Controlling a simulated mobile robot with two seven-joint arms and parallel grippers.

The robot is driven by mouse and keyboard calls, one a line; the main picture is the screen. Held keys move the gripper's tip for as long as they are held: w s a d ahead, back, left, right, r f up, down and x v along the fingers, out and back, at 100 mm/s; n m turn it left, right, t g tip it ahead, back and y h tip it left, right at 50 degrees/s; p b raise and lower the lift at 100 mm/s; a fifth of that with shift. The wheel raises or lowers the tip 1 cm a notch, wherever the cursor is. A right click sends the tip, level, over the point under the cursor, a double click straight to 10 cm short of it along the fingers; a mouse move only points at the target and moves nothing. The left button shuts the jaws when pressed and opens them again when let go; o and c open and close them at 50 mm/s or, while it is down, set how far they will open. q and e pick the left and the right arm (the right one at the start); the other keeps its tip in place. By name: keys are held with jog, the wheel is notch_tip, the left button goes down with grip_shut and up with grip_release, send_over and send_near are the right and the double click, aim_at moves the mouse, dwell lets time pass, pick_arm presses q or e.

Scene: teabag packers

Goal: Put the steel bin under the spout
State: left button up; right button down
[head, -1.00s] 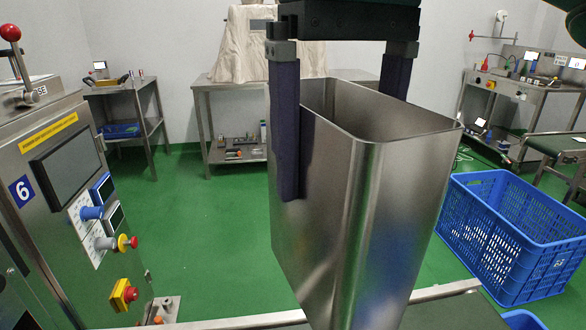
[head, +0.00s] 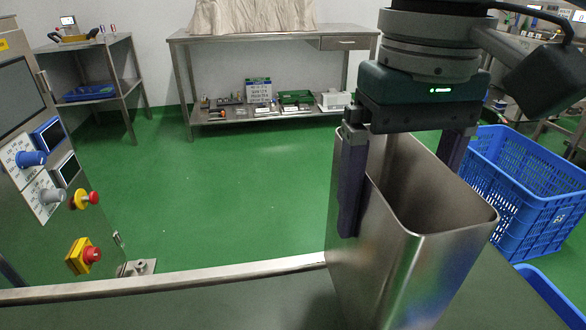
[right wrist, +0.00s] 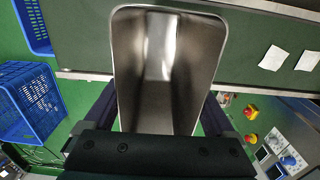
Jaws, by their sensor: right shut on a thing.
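The steel bin (head: 440,245) is a tall, open-topped metal box with rounded corners, upright at the right of the head view. My right gripper (head: 405,180) is shut on it, with one finger on each side of its upper part. The right wrist view looks down into the bin (right wrist: 168,60), which is empty. The bin is over or on the green conveyor belt (head: 250,310); its base is out of frame, so I cannot tell whether it touches. The spout is not seen. My left gripper is not in view.
A machine with buttons (head: 45,200) stands at the left. A blue crate (head: 530,190) is on the floor at the right. Two white packets (right wrist: 290,60) lie on the belt in the wrist view. A steel table (head: 270,40) stands at the back; green floor between is clear.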

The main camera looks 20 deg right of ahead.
notch_tip(320, 180, down, 7)
jog(key=shift+r+b, duration=0.2)
jog(key=shift+b, duration=0.95)
jog(key=shift+c, duration=0.6)
grip_release()
jog(key=shift+f, duration=0.1)
jog(key=shift+o, duration=0.6)
